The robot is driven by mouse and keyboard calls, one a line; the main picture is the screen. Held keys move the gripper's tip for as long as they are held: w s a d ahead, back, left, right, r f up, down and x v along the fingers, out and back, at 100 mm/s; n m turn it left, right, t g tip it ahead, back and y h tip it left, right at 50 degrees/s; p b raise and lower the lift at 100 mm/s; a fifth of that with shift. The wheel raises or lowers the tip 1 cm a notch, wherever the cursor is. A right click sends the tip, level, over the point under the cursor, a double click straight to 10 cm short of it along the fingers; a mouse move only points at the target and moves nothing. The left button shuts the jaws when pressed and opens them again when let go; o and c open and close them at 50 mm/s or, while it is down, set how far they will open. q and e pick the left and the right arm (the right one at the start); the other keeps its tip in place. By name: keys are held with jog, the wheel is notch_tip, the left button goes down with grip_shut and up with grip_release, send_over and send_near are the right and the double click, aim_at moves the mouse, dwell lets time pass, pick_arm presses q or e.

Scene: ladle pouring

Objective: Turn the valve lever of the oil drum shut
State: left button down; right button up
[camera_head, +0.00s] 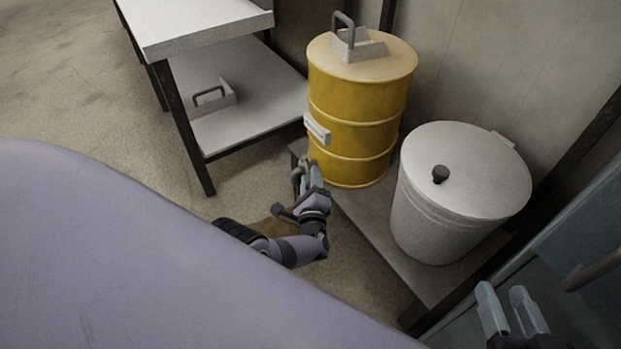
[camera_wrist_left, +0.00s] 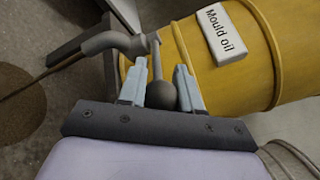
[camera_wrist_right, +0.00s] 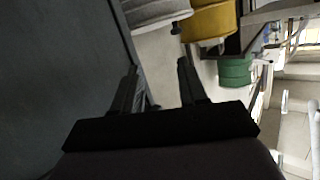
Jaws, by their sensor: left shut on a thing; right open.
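The yellow oil drum (camera_head: 362,120) stands on a low shelf, right of centre in the head view. In the left wrist view the drum (camera_wrist_left: 255,75) bears a white label (camera_wrist_left: 221,33) reading "Mould oil". A grey tap (camera_wrist_left: 110,42) sits at its side, with a thin lever (camera_wrist_left: 156,58) ending in a dark round knob (camera_wrist_left: 161,95). My left gripper (camera_wrist_left: 168,88) is shut on the lever knob, which sits between its fingers. In the head view my left gripper (camera_head: 309,177) is beside the lower drum. My right gripper (camera_head: 508,308) is open and empty at the lower right.
A white lidded bin (camera_head: 465,175) stands right of the drum. A grey handled block (camera_head: 358,45) is on the drum's top. A metal table (camera_head: 200,22) with a lower shelf stands left. The right wrist view shows a green drum (camera_wrist_right: 235,70) farther off.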

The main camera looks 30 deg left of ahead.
pick_arm(q)
jog(key=c, duration=0.8)
grip_release()
pick_arm(e)
jog(key=shift+r, duration=0.1)
jog(key=shift+s, duration=0.15)
pick_arm(q)
jog(key=shift+r+p, duration=0.65)
notch_tip(320, 180, up, 5)
jog(key=p, duration=0.5)
jog(key=shift+r, duration=0.15)
notch_tip(320, 180, up, 14)
jog(key=p, duration=1.3)
jog(key=shift+f+p, duration=0.25)
jog(key=shift+p, duration=0.1)
pick_arm(e)
jog(key=s+d+r+m+g+h, duration=0.1)
jog(key=s+d+g+h, duration=0.2)
jog(key=d, duration=0.4)
jog(key=shift+s+m+g+h, duration=0.2)
jog(key=shift+m+g+h, duration=0.1)
jog(key=shift+g+h, duration=0.15)
